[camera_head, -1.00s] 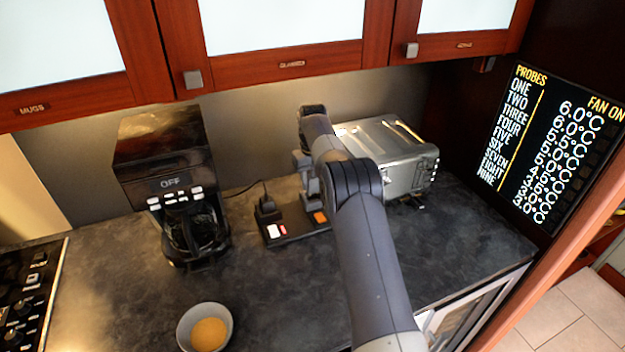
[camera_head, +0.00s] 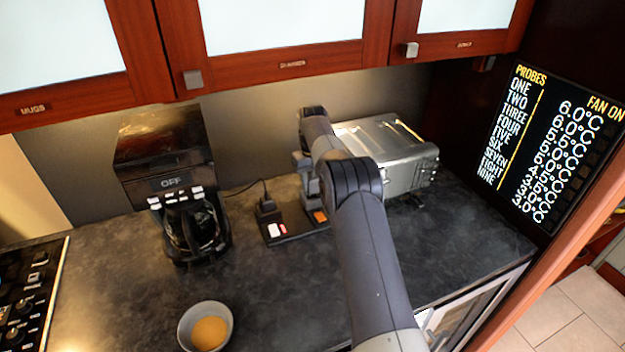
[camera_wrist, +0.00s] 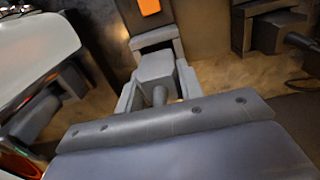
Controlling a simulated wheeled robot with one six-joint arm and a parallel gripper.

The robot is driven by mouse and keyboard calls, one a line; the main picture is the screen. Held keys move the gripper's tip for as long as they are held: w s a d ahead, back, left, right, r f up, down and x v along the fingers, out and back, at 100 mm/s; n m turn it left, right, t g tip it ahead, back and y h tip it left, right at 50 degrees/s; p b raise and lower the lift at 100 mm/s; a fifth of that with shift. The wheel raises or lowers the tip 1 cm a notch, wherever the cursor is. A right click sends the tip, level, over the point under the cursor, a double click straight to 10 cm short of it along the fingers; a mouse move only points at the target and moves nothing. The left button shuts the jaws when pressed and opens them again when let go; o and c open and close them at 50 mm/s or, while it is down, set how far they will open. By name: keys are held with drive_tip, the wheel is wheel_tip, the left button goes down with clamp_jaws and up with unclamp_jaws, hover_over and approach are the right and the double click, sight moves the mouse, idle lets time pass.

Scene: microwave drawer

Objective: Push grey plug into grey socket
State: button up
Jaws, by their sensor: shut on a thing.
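The grey plug (camera_wrist: 155,68) sits between the fingers of my gripper (camera_wrist: 157,82) in the wrist view, with its cord end toward the wrist. My gripper is shut on it. The grey socket (camera_wrist: 154,38) is right in front of the plug, on the dark strip below an orange switch (camera_wrist: 150,7). The plug is lined up close to the socket; I cannot tell how deep it sits. In the head view my gripper (camera_head: 311,187) is at the right end of the strip (camera_head: 298,236), and my arm hides most of the plug and socket.
A black plug with a cord (camera_head: 266,207) stands at the strip's left, by a lit switch (camera_head: 277,230). A silver toaster (camera_head: 385,150) is close on the right. A coffee maker (camera_head: 165,170) stands left and a bowl (camera_head: 187,333) in front. The counter before the strip is clear.

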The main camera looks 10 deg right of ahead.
sight(313, 188)
drive_tip(key=shift+f+b, duration=0.55)
drive_tip(key=shift+f, duration=0.95)
drive_tip(key=o, duration=1.1)
drive_tip(key=shift+s+f, duration=0.1)
drive_tip(key=shift+c, duration=0.2)
wheel_tip(313, 188, up, 11)
drive_tip(key=shift+a+r+b, duration=0.1)
drive_tip(key=shift+b, duration=0.2)
wheel_tip(313, 188, down, 11)
drive_tip(key=shift+f+p, duration=0.1)
drive_tip(key=shift+p, duration=0.25)
drive_tip(key=shift+r, duration=0.5)
